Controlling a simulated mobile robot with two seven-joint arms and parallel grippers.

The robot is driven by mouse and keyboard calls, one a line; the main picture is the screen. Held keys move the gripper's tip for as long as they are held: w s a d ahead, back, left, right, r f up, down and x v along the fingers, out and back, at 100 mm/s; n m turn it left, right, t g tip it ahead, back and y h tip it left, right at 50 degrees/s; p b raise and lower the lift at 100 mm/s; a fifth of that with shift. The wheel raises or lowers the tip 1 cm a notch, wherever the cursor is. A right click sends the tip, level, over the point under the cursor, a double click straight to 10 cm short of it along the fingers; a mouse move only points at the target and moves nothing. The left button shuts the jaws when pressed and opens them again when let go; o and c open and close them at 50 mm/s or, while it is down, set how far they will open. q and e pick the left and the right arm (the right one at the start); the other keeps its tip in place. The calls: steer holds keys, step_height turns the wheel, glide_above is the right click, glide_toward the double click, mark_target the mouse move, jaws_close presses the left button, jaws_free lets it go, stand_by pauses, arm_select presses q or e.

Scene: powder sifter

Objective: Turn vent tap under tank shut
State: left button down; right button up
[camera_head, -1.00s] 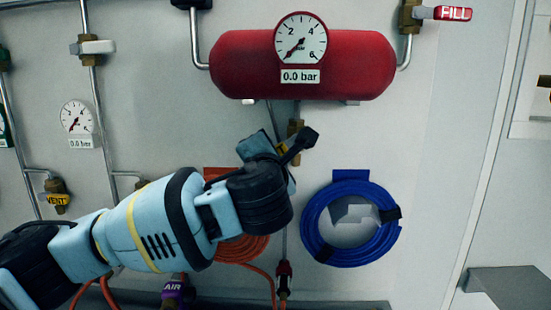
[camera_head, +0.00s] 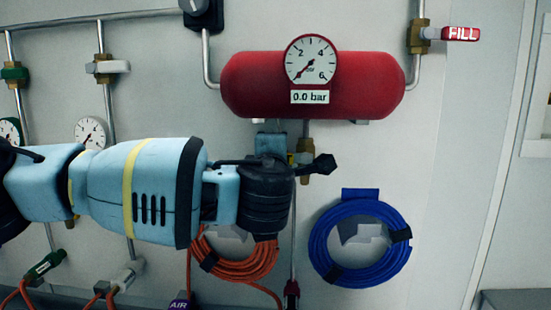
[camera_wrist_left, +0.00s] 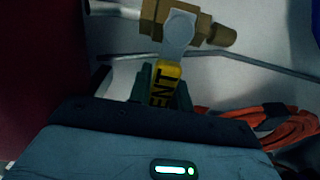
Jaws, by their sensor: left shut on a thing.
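The red tank (camera_head: 250,85) is on the wall with a round gauge (camera_head: 310,60) and a "0.0 bar" label. The brass vent tap (camera_head: 306,145) hangs under it on a thin pipe, partly hidden by my left gripper (camera_head: 303,160). In the left wrist view, the yellow tap handle (camera_wrist_left: 165,83), with "ENT" readable, sits between the dark green fingers of my left gripper (camera_wrist_left: 163,88). The gripper is shut on this handle. The grey pivot joins the handle to the brass body (camera_wrist_left: 204,27). My right gripper is not in view.
A red FILL tap handle (camera_head: 461,34) is at the upper right. A blue hose coil (camera_head: 325,258) and an orange hose coil (camera_head: 240,268) hang below the tank. Other pipes, a small gauge (camera_head: 90,132) and taps are on the left.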

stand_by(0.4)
arm_select(q)
steer(key=c, duration=1.3)
jaws_free()
steer(key=shift+s, duration=0.1)
steer(key=shift+s, duration=3.85)
